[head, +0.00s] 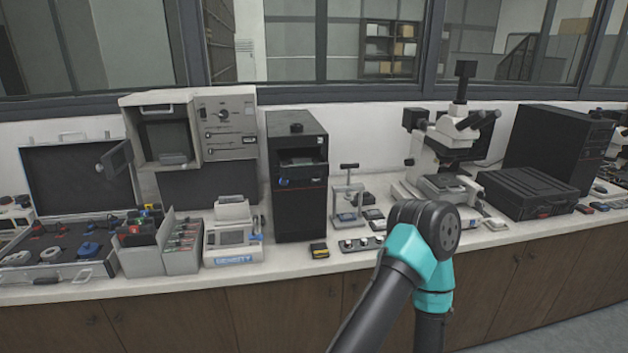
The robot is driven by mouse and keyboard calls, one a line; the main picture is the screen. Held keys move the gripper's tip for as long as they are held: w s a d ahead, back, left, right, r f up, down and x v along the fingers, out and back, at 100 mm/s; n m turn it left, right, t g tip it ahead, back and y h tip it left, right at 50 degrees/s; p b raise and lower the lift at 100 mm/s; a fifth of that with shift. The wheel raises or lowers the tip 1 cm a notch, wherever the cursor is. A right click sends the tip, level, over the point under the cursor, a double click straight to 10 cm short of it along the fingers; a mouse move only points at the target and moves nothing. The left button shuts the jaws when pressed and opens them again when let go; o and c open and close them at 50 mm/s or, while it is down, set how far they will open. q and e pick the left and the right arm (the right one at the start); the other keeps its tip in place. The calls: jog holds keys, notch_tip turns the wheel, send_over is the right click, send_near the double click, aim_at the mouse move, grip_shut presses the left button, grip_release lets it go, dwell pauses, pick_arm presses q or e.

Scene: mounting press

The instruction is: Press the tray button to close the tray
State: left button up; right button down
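A tall black tower unit (298,205) stands on the bench at centre. It has a recessed bay (299,157) in its upper front, with a grey piece in it that may be a tray. A small blue spot (283,182) shows on its front below the bay; I cannot tell if it is the tray button. A small press-like stand (347,190) is just right of the tower. One of my arms, black and teal, rises from the bottom right of centre, in front of the bench edge. Neither gripper shows.
A grey machine with an open door (228,125), an open case (60,270) and a small printer-like device (233,243) are at left. A microscope (445,150) and black case (528,190) are at right. Small blocks (319,250) lie before the tower.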

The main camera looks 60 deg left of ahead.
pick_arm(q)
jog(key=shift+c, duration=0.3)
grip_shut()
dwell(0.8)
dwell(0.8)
